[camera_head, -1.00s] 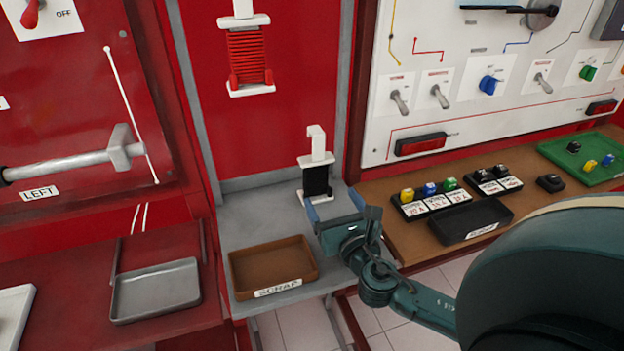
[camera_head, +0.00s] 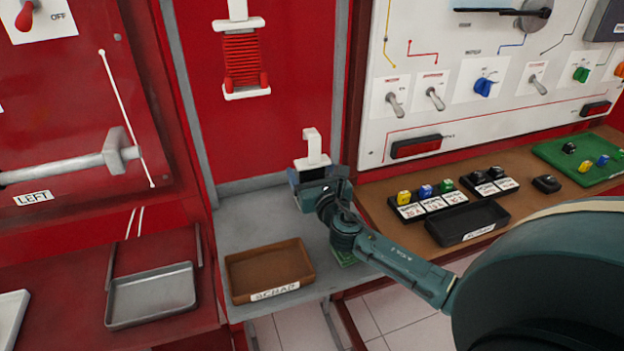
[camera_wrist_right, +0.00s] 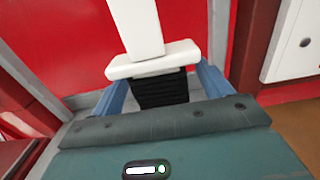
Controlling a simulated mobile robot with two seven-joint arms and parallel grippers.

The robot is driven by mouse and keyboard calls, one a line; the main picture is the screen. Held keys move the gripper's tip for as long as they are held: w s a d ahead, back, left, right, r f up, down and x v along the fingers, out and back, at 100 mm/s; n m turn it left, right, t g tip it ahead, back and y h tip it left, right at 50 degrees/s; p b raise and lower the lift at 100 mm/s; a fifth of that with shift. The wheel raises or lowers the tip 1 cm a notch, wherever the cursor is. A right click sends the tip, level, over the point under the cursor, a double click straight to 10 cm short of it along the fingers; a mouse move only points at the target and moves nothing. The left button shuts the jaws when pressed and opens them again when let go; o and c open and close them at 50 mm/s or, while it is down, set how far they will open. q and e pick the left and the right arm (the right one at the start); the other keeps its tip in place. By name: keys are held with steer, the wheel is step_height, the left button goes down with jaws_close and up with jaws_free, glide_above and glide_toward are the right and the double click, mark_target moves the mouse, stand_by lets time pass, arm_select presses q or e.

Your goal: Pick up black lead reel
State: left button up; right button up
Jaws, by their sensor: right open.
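The black lead reel has a white top flange and a white hook (camera_head: 312,148). It stands at the back of the grey bench. In the right wrist view its black winding (camera_wrist_right: 162,90) sits below the white flange (camera_wrist_right: 153,60). My right gripper (camera_head: 315,178) is open, with one blue finger on each side of the winding. In the wrist view the fingers (camera_wrist_right: 162,92) straddle the reel, and I cannot tell whether they touch it. The gripper hides most of the reel's lower part in the head view. My left gripper is not in view.
A red lead reel (camera_head: 241,60) hangs on the red panel above. A brown scrap tray (camera_head: 232,285) sits on the grey bench (camera_head: 232,222) in front. A black tray (camera_head: 440,236) and labelled blocks lie on the brown bench at right. A grey tray (camera_head: 112,312) is at left.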

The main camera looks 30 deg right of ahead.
steer(key=c, duration=1.1)
steer(key=shift+c, duration=0.2)
